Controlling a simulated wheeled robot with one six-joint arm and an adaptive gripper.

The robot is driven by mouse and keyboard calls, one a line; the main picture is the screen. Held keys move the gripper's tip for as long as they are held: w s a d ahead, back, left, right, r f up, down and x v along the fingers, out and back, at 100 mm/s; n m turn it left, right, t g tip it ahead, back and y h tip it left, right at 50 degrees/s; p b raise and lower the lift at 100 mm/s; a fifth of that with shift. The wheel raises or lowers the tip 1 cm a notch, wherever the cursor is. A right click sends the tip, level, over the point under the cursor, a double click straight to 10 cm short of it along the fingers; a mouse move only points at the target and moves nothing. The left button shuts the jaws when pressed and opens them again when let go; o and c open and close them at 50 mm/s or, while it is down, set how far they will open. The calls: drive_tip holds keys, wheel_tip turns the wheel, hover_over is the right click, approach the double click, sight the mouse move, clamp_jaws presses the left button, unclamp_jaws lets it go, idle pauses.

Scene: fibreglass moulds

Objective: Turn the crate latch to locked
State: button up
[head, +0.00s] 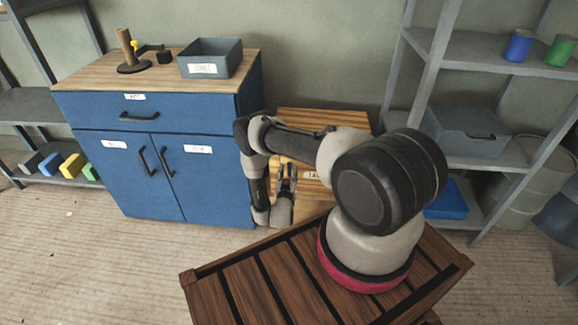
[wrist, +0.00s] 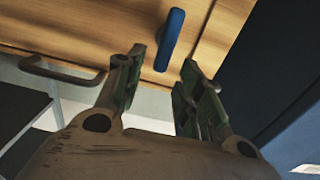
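The crate (head: 322,118) is light wood and stands on the floor behind my arm, to the right of the blue cabinet. Its plank face (wrist: 90,28) fills the top of the wrist view. The latch, a blue elongated bar (wrist: 170,40), is on that face and slightly tilted from vertical in the picture. My gripper (wrist: 163,62) is open, its two fingertips apart on either side of the latch's lower end in the picture. I cannot tell whether they touch it. In the head view my gripper (head: 289,174) is in front of the crate and hides part of its face.
A blue cabinet (head: 195,185) stands close to the left of the crate. A grey shelf unit (head: 465,155) stands to the right. A dark bar handle (wrist: 62,75) shows at left in the wrist view. Grey bin (head: 232,58) sits on the cabinet.

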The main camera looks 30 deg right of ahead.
sight(289, 176)
drive_tip(key=x, duration=0.5)
drive_tip(key=c, duration=0.8)
drive_tip(key=shift+s, duration=0.1)
drive_tip(key=shift+s+d+f+m, duration=0.25)
drive_tip(key=shift+d+f+m, duration=0.2)
drive_tip(key=shift+m, duration=2.55)
drive_tip(key=shift+s+d+f+m, duration=0.3)
drive_tip(key=shift+f+m, duration=0.25)
drive_tip(key=shift+m, duration=2.45)
drive_tip(key=shift+s+d+f+m, duration=0.25)
drive_tip(key=shift+d+f+m, duration=0.2)
drive_tip(key=shift+m, duration=2.55)
drive_tip(key=shift+f, duration=0.1)
